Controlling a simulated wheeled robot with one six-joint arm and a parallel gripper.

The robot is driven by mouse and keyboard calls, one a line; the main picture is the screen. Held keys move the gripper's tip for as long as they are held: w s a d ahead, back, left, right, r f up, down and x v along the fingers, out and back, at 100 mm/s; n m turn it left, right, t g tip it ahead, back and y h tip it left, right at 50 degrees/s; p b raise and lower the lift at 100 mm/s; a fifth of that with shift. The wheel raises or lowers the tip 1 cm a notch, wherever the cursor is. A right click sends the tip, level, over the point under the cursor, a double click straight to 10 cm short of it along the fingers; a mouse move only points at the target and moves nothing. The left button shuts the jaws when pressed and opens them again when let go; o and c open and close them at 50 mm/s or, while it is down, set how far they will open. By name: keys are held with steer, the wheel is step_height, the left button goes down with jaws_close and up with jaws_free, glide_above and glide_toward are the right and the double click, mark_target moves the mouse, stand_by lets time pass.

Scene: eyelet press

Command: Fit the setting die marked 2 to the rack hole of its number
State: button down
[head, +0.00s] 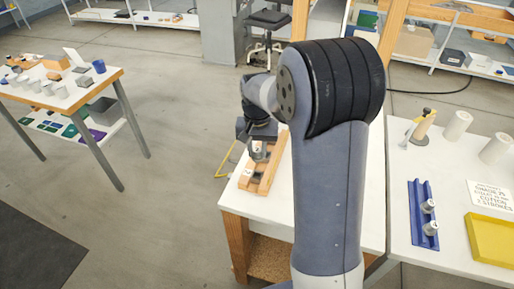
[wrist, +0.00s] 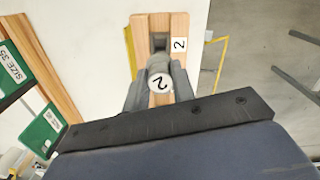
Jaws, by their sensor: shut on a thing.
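The setting die marked 2 (wrist: 159,83) is a pale grey cylinder with a black 2 on its round end. My gripper (wrist: 160,88) is shut on it, one grey finger on each side. The wooden rack (wrist: 179,22) lies just beyond the die in the wrist view. A white label 2 (wrist: 179,44) sits on the rack, beside a dark square opening (wrist: 159,43). In the head view the die (head: 258,151) is over the rack (head: 271,171), near its label (head: 248,172). Whether the die touches the rack, I cannot tell. My arm hides part of the table.
On the right bench a blue rail (head: 416,205) holds two metal pieces, near a yellow tray (head: 490,240) and white cylinders (head: 457,125). In the wrist view green size cards (wrist: 40,132) lie left. A table with cups (head: 60,92) stands far left.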

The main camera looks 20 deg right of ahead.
mark_target(257, 157)
steer(key=shift+f+b, duration=1.65)
steer(key=shift+f, duration=1.05)
steer(key=shift+f+b, duration=0.7)
steer(key=shift+f, duration=0.85)
stand_by(1.5)
steer(key=c, duration=1.1)
jaws_free()
steer(key=shift+r, duration=0.15)
steer(key=shift+r+p, duration=1.95)
steer(key=shift+r, duration=0.45)
